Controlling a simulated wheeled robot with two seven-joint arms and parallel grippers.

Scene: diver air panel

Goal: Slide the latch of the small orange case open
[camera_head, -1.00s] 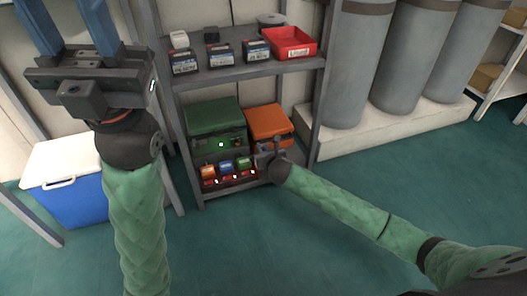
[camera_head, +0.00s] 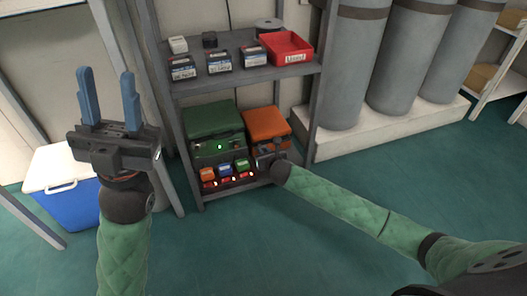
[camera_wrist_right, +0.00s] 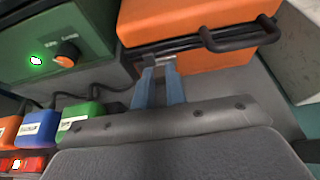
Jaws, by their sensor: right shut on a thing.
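The small orange case (camera_head: 266,122) sits on the lower shelf, right of a green case; it also shows in the right wrist view (camera_wrist_right: 185,22). Its grey latch (camera_wrist_right: 158,60) is on the front, at the left below the dark seam. My right gripper (camera_wrist_right: 161,73) has its blue fingertips at this latch and is shut on it; the tips partly hide it. In the head view the right gripper (camera_head: 268,156) covers part of the case front. My left gripper (camera_head: 106,78) is open and empty, pointing up in front of the shelf's left side.
The green case (camera_head: 214,122) with a lit green lamp stands close on the left. Several small coloured blocks (camera_head: 225,170) sit in front of it. A black handle (camera_wrist_right: 240,38) juts from the orange case, right of my fingers. The upper shelf (camera_head: 245,75) overhangs the cases.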

